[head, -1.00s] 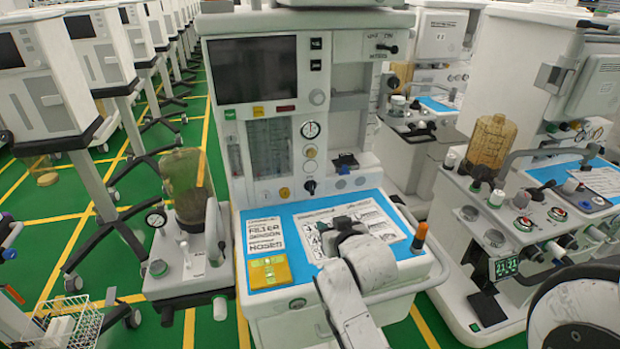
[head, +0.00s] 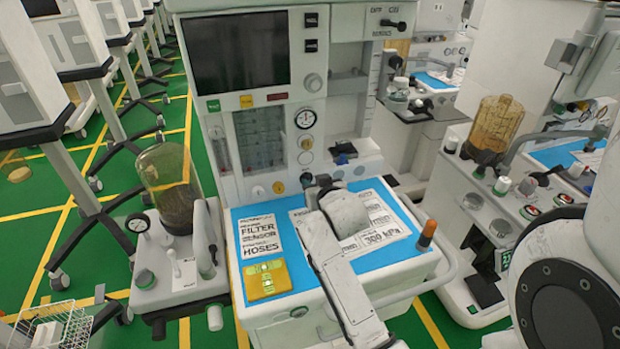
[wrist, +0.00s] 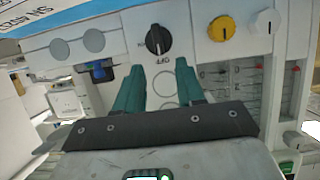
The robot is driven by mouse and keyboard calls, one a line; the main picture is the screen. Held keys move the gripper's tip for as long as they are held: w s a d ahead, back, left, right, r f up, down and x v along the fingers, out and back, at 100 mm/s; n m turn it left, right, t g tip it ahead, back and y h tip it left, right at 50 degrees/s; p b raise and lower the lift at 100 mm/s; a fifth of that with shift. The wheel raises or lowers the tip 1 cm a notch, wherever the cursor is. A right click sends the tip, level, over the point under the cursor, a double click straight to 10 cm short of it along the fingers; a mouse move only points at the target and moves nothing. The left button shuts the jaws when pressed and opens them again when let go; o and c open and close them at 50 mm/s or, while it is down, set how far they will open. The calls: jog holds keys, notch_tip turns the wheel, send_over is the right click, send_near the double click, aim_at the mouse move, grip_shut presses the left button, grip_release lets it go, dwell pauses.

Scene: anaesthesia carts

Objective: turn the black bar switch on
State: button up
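The black bar switch (wrist: 157,40) is on the pale front panel of the anaesthesia cart. In the head view the switch (head: 306,180) is a small dark knob low on the panel. My gripper (wrist: 160,72) is open, its two green fingers apart and empty. The fingertips point at the panel just below the switch in the wrist view; contact does not show. In the head view my gripper (head: 322,181) is just right of the switch.
A yellow knob (wrist: 221,28) sits beside the switch. A blue worktop (head: 262,225) with printed sheets and a yellow box (head: 267,280) lies below my arm. A dark screen (head: 236,50) is above. An orange-topped post (head: 427,233) stands at the worktop's right corner.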

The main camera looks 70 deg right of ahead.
aim_at(309, 178)
jog(key=shift+x, duration=2.3)
jog(key=shift+c, duration=0.4)
jog(key=shift+a, duration=0.1)
grip_shut()
